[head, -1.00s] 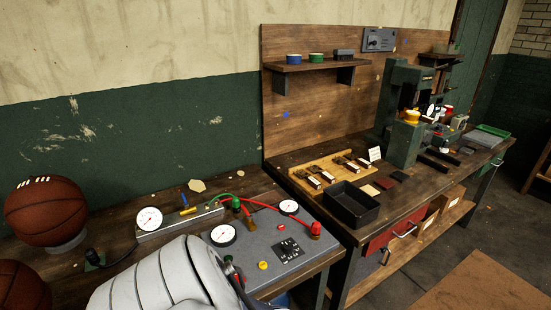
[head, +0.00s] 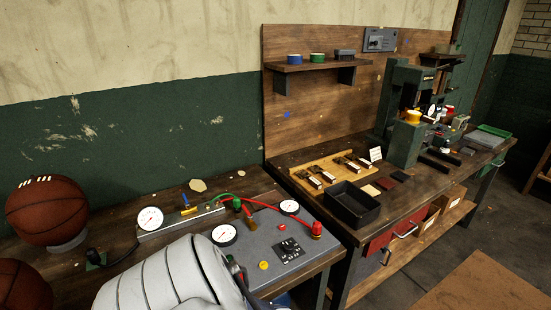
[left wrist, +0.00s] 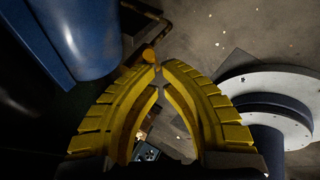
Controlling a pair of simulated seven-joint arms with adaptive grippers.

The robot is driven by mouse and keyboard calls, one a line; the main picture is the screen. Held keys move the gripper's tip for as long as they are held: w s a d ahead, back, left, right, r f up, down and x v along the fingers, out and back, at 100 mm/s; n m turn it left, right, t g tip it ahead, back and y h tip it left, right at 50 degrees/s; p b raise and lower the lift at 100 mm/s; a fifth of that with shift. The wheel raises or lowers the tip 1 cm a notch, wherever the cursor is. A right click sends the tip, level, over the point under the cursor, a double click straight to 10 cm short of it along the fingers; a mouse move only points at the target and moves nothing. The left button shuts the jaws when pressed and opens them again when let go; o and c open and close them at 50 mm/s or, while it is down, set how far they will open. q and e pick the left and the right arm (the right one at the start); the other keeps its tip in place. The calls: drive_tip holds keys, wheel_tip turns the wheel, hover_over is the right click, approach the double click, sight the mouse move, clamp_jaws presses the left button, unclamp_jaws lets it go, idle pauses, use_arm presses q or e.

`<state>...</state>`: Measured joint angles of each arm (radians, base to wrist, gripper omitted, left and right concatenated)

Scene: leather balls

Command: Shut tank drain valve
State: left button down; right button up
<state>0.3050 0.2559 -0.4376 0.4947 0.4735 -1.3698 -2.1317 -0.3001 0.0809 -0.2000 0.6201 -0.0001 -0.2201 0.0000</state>
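In the left wrist view a blue rounded tank (left wrist: 85,40) fills the upper left; a sliver of blue also shows below the bench in the head view (head: 283,300). A small orange-yellow knob (left wrist: 148,54) sits beside a thin brownish pipe (left wrist: 163,28) near the tank, just past my fingertips. I cannot tell whether it is the drain valve's handle. My left gripper (left wrist: 160,67) has yellow fingers whose tips are drawn together with only a narrow gap. Nothing shows held between them. The head view shows my grey-white arm at the bottom but neither gripper.
A grey gauge panel (head: 285,270) with hoses stands on the near bench beside my arm. Basketballs (head: 47,210) sit at the left. A black tray (head: 351,204) and a green press (head: 407,142) stand on the far bench. Concrete floor shows below the gripper.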

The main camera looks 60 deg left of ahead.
use_arm(q)
drive_tip(key=shift+r, duration=0.15)
drive_tip(key=shift+r, duration=0.6)
